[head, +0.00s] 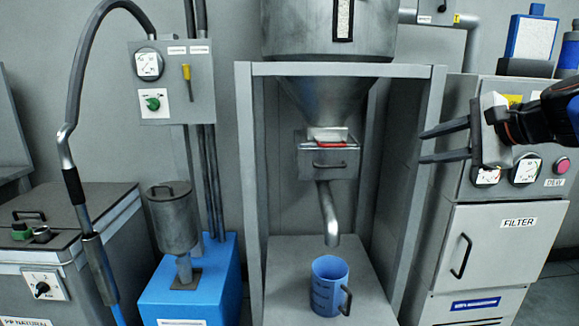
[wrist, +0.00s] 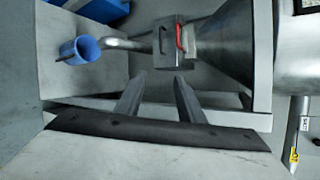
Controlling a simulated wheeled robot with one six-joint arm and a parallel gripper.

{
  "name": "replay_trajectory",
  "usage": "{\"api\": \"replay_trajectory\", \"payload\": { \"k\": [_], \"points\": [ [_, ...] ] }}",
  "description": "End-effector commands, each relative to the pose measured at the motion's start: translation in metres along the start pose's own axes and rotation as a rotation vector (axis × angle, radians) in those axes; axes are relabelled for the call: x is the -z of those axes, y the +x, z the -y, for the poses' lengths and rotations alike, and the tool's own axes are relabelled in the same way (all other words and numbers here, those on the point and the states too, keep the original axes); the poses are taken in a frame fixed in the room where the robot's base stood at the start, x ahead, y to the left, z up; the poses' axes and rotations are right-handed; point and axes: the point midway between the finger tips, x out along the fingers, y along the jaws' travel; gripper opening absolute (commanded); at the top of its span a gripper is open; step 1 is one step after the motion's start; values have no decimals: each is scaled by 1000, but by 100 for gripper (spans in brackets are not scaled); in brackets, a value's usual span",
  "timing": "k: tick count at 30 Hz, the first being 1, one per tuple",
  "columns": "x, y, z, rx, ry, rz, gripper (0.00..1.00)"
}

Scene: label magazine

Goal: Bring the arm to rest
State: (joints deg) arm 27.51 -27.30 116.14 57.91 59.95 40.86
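My gripper (head: 446,145) is at the right in the head view, raised in front of the hopper stand's right post and the filter cabinet. Its two dark fingers point left, are spread apart and hold nothing. In the wrist view the open fingers (wrist: 158,95) also show, with an empty gap between them. My dark arm comes in from the right edge of the head view.
A hopper (head: 320,95) with a spout hangs in a grey frame above a blue jug (head: 328,284); the jug also shows in the wrist view (wrist: 82,50). The filter cabinet (head: 485,255) stands at the right. A blue unit (head: 205,285) stands left.

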Motion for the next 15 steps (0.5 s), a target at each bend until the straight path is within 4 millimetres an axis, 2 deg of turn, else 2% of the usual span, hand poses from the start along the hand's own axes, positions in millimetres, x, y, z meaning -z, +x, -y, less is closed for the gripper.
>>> {"api": "replay_trajectory", "payload": {
  "k": [1,3,8,12,15],
  "points": [
    [-8,6,-30,-60,-85,-6,35],
    [-13,12,-73,-148,-217,-19,35],
    [-17,14,-172,-353,-549,-20,35],
    [-10,6,-251,-523,-862,3,35],
    [0,-2,-299,-633,-1080,32,35]
  ]
}}
